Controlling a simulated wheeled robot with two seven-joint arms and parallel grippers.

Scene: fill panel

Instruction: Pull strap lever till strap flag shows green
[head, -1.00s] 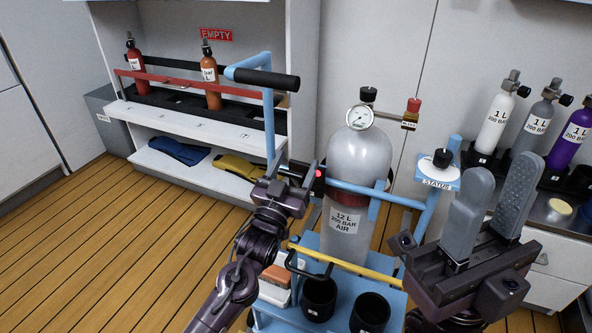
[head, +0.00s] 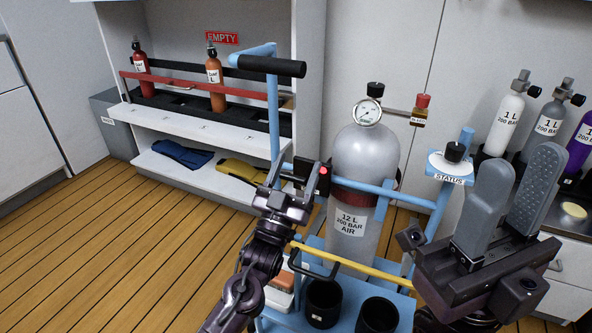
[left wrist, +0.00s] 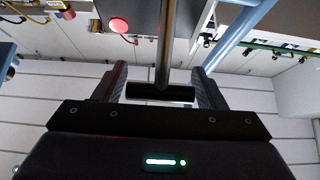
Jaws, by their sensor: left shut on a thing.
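The strap flag (head: 324,171) shows red on the black strap box (head: 308,174) at the left of the grey 12 L cylinder (head: 364,160). The red flag also shows in the left wrist view (left wrist: 119,25). The strap lever (left wrist: 160,91) is a dark rod with a black crossbar. My left gripper (head: 274,176) is shut on that crossbar, one finger at each end, just left of the strap box. In the head view the gripper mostly hides the lever. A dark red strap (head: 354,198) goes round the cylinder. My right gripper (head: 520,170) is open and empty at the right.
The cylinder stands on a blue trolley with a tall handle (head: 272,66), a yellow bar (head: 350,262) and black cups (head: 323,302). A status post (head: 449,168) stands right of the cylinder. Small bottles stand on the right counter. The wooden floor (head: 120,240) at left is clear.

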